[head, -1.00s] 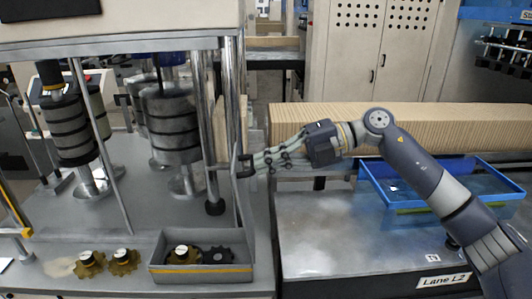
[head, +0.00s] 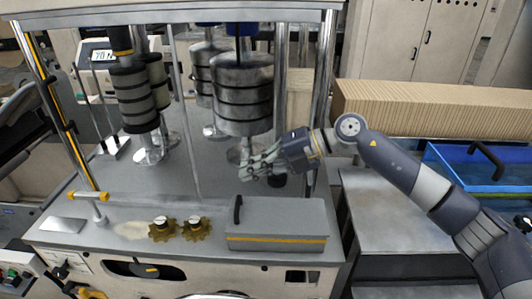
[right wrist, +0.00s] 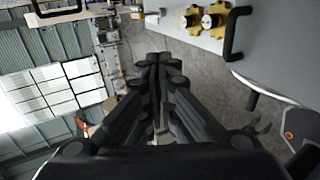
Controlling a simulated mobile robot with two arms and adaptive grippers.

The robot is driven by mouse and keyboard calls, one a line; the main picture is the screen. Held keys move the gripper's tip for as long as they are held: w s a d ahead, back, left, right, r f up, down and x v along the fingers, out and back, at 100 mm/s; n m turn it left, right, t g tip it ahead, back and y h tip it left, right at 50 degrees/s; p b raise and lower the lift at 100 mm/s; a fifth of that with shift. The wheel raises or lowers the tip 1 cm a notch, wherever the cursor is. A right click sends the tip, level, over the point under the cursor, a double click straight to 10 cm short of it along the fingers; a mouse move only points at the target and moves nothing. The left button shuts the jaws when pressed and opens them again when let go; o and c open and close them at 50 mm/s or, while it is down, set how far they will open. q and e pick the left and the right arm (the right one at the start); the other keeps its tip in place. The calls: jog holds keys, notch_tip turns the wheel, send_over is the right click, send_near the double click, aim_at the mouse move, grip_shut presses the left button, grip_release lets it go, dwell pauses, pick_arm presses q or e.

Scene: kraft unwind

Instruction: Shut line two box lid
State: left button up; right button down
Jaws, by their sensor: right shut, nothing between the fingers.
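The line two box (head: 276,243) is a grey box with a yellow stripe at the front of the machine bench. Its grey lid (head: 280,217) lies flat over the top, with a black handle (head: 238,209) standing at the left end. The handle also shows at the upper right in the right wrist view (right wrist: 233,35). My right gripper (head: 245,175) is shut and empty, above and behind the lid, apart from it. Its closed fingers show in the right wrist view (right wrist: 155,62). The box's inside is hidden. My left gripper is out of view.
Two brass gears (head: 179,229) sit left of the box. A blue tray (head: 475,165) is at the right. A side table (head: 385,210) has bare surface.

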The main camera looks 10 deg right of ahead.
jog(key=shift+h, duration=0.7)
jog(key=a+f, duration=0.1)
jog(key=f, duration=0.2)
jog(key=w+a+f+b, duration=0.1)
jog(key=a+f, duration=0.1)
jog(key=f, duration=0.1)
jog(key=a+f, duration=0.1)
jog(key=f, duration=0.2)
jog(key=shift+w+a+f, duration=0.15)
jog(key=shift+w+a, duration=0.05)
jog(key=shift+a, duration=0.2)
jog(key=shift+f, duration=0.65)
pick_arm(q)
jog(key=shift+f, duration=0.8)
pick_arm(e)
jog(key=shift+a, duration=0.1)
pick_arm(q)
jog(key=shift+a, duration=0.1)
